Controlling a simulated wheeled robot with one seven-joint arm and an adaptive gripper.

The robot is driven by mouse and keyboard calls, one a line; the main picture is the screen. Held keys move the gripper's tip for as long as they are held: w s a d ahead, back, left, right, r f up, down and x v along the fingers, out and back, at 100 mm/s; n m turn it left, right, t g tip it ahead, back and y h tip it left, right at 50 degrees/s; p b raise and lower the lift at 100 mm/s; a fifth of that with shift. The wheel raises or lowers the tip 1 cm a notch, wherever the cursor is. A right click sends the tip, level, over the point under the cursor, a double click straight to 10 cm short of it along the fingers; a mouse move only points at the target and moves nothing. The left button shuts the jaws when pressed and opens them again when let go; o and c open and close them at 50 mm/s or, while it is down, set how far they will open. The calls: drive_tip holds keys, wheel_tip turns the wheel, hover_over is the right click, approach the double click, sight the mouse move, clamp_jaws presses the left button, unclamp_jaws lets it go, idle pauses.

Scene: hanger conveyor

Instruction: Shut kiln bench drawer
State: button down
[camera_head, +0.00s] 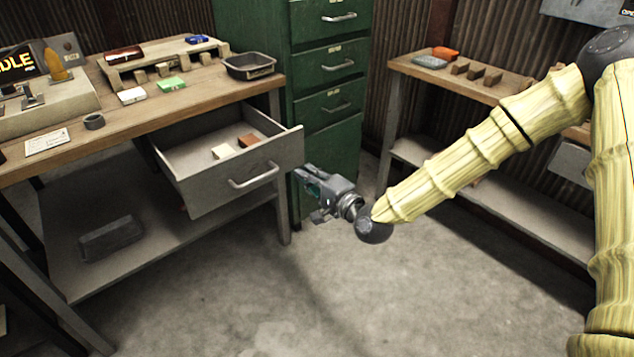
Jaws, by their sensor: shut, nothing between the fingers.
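The grey metal drawer (217,186) under the wooden bench (183,106) is pulled well out, with its front facing the lower right. A bar handle (254,176) is on its front. Inside lie a pale block (222,152) and a brown block (249,141). My gripper (301,177) is shut and empty. In the picture it is just right of the drawer front's right edge, pointing left. I cannot tell whether it touches the drawer.
A green drawer cabinet (328,75) stands behind the bench. A second bench (420,72) with small blocks is at the back right. The bench's lower shelf (165,250) holds a dark box (110,238). The concrete floor in front is clear.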

sight(283, 155)
drive_tip(key=x, duration=0.7)
drive_tip(key=shift+b, duration=0.35)
drive_tip(key=shift+w+a, duration=0.2)
drive_tip(key=shift+a, duration=0.05)
drive_tip(key=shift+w, duration=0.1)
